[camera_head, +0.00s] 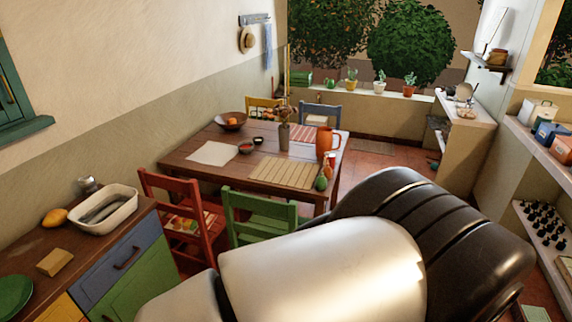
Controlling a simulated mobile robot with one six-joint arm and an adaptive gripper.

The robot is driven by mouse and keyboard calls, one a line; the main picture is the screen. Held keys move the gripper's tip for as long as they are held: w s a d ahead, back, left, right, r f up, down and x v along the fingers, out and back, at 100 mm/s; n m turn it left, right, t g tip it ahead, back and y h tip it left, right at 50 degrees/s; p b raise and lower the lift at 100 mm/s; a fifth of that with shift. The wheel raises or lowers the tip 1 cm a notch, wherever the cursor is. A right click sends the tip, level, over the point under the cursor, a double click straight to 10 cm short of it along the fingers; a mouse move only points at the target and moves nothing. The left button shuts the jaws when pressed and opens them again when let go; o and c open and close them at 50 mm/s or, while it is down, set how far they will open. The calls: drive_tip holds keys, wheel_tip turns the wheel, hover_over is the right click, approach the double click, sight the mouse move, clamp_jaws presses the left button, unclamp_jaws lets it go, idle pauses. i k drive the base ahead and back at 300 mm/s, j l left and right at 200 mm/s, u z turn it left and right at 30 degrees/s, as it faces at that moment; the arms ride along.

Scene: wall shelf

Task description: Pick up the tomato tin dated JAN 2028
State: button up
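No tomato tin can be made out, and no date can be read anywhere in the head view. A small red object (332,159) stands by the orange jug (324,142) at the right end of the dining table; it is too small to identify. A shelf (520,131) at the right edge holds a white, a blue and an orange container (563,149), with no readable labels. My gripper is not in view. My own arm, white and black, fills the lower middle and right, hiding the floor and part of the right side.
The wooden dining table (195,163) has chairs around it, including a red (160,185) and a green one (262,210). A counter (135,228) with a white dish (128,203) stands at left. A small wall shelf (482,61) hangs at upper right. Red floor shows beyond the table.

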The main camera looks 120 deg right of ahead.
sight(330, 156)
drive_tip(key=z, duration=4.35)
drive_tip(key=i+l+u, duration=0.1)
drive_tip(key=i, duration=0.4)
drive_tip(key=i+l+u, duration=0.15)
drive_tip(key=i, duration=0.35)
drive_tip(key=i+l+u, duration=0.1)
drive_tip(key=i+l, duration=0.15)
drive_tip(key=i, duration=0.2)
drive_tip(key=i+l+u, duration=0.1)
drive_tip(key=i+l, duration=0.15)
drive_tip(key=i, duration=0.2)
drive_tip(key=i+l+u, duration=0.15)
drive_tip(key=i+l, duration=0.15)
drive_tip(key=i, duration=0.2)
